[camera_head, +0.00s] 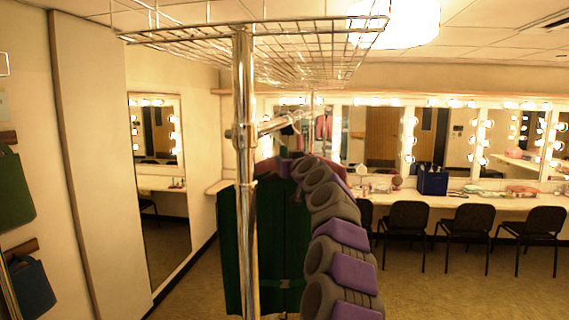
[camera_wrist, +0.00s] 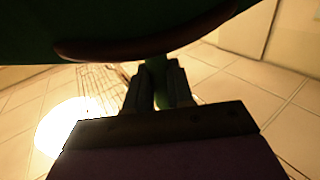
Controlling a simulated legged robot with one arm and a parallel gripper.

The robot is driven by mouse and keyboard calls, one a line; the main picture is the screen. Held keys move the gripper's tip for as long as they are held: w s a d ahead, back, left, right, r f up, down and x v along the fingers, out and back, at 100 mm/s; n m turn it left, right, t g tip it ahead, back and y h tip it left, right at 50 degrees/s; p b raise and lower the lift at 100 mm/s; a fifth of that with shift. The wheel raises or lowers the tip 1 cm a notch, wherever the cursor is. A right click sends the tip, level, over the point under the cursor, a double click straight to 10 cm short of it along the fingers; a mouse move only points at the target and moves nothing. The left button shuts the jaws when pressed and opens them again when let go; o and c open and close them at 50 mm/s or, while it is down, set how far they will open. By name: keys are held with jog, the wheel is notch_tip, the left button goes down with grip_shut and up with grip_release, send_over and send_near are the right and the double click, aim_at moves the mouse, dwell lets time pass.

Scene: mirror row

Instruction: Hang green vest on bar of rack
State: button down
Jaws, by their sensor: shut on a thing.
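The green vest (camera_head: 281,250) hangs upright behind the rack's chrome post in the head view. Part of it is hidden by the post and by my arm. My gripper is at the vest's top, mostly hidden in the head view. In the wrist view, my gripper (camera_wrist: 158,82) is shut on a green part of the vest, whose dark green cloth (camera_wrist: 90,25) and brown curved edge fill the top. The rack (camera_head: 243,210) has a short chrome bar (camera_head: 272,125), which appears above the vest. I cannot tell whether vest and bar touch.
A wire shelf (camera_head: 260,42) tops the rack, above my arm. A wall mirror (camera_head: 158,180) stands at left. Black chairs (camera_head: 407,217) line a lit mirror counter (camera_head: 480,200) at the back, with a blue bag (camera_head: 432,181) on it. Floor at right is clear.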

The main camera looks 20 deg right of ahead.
jog(key=shift+w+d+f, duration=0.25)
jog(key=shift+d, duration=0.15)
jog(key=c, duration=1.4)
grip_release()
jog(key=o, duration=0.5)
jog(key=shift+a+r, duration=0.15)
jog(key=shift+a, duration=0.3)
jog(key=o, duration=0.6)
jog(key=shift+d, duration=0.4)
jog(key=shift+s+a, duration=0.1)
jog(key=shift+a, duration=0.05)
